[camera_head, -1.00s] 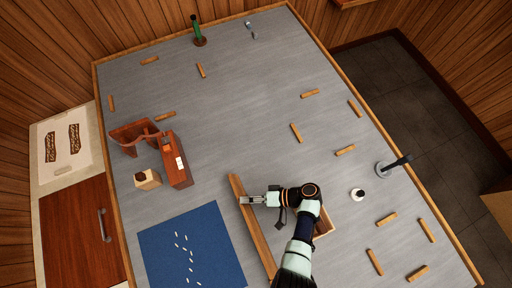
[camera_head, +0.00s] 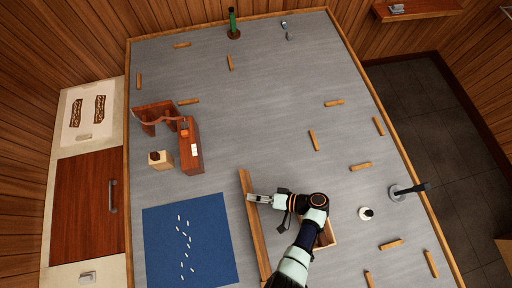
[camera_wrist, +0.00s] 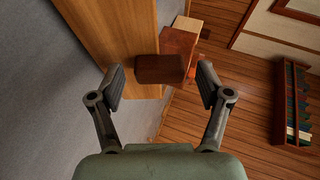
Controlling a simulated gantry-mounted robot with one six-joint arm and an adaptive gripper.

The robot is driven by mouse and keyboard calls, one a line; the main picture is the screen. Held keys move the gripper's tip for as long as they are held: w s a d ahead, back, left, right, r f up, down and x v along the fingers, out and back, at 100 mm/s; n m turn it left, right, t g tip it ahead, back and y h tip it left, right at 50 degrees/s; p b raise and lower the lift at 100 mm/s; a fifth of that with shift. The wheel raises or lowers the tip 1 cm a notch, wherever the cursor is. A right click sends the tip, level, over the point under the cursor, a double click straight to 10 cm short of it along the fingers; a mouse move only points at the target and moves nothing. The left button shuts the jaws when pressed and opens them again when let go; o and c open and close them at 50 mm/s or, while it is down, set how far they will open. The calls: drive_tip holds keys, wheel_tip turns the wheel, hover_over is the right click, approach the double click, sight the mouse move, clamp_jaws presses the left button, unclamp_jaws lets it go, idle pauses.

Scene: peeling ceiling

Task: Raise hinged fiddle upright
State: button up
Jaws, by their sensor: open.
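A long wooden strip (camera_head: 258,236), which I take to be the hinged fiddle, runs along the table to the right of the blue mat. My gripper (camera_head: 250,197) is at this strip, its jaws open and pointing left across it. In the wrist view the open fingers (camera_wrist: 160,85) straddle a small dark brown block (camera_wrist: 160,69), with a gap on each side. A broad light wooden plank (camera_wrist: 108,35) lies just beyond, probably the same strip. I cannot tell how far the strip is tilted.
A blue mat (camera_head: 160,245) with small white pieces lies left of the strip. A reddish wooden box (camera_head: 190,150) and a pale block (camera_head: 160,160) stand beyond it. A wooden tray (camera_head: 326,236) is partly under my arm. A white round item (camera_head: 366,213) stands right.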

drive_tip(key=v, duration=1.2)
